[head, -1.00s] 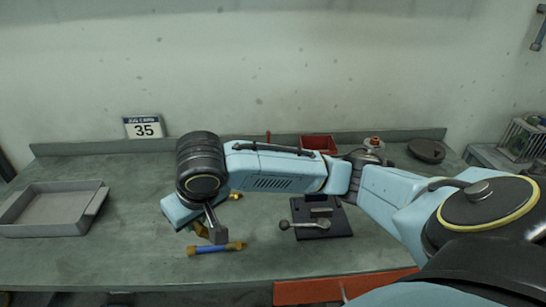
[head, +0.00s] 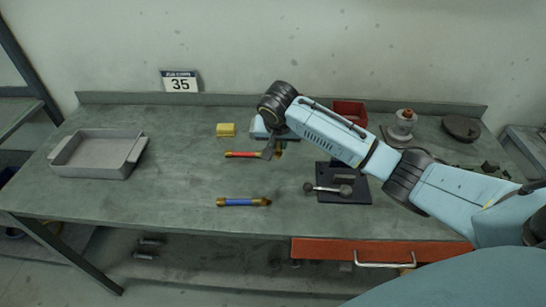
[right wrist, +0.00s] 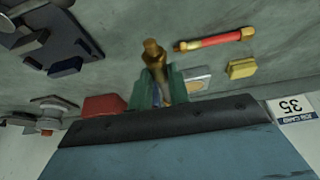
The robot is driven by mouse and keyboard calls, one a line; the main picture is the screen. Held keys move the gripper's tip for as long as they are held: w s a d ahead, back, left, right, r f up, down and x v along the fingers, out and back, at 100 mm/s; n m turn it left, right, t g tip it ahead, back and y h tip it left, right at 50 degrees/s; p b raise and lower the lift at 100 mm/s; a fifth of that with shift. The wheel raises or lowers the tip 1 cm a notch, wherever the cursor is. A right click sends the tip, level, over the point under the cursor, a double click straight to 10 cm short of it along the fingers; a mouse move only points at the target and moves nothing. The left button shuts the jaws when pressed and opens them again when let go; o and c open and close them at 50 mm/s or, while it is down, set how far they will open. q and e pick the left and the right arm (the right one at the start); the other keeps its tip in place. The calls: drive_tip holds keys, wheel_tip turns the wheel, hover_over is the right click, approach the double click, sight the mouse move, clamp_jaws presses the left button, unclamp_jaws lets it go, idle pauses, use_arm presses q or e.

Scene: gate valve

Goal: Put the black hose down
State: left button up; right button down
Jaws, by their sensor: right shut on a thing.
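My right gripper (head: 270,146) is over the middle of the bench, near the right end of the red hose. It is shut on a hose with a brass end (right wrist: 153,52), which I take for the black hose. Its brass end pokes out between the fingers in the right wrist view, and a bit of brass (head: 280,148) shows by the fingers in the head view. Most of its body is hidden by the gripper, so its black colour does not show clearly. I cannot tell whether it touches the bench. My left gripper is not in view.
The red hose (head: 243,155) and blue hose (head: 243,202) lie on the bench (head: 170,180). A yellow block (head: 226,130) lies behind the red hose. A grey tray (head: 75,165) stands at left, a black plate with a lever (head: 340,188) at right. A red bin (head: 349,112) stands behind.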

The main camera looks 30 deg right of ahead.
sight(278, 169)
wheel_tip(278, 169, down, 9)
drive_tip(key=shift+r+b, duration=0.15)
drive_tip(key=shift+b, duration=0.2)
drive_tip(key=c, duration=1.3)
unclamp_jaws()
drive_tip(key=shift+f, duration=0.2)
drive_tip(key=shift+r, duration=0.15)
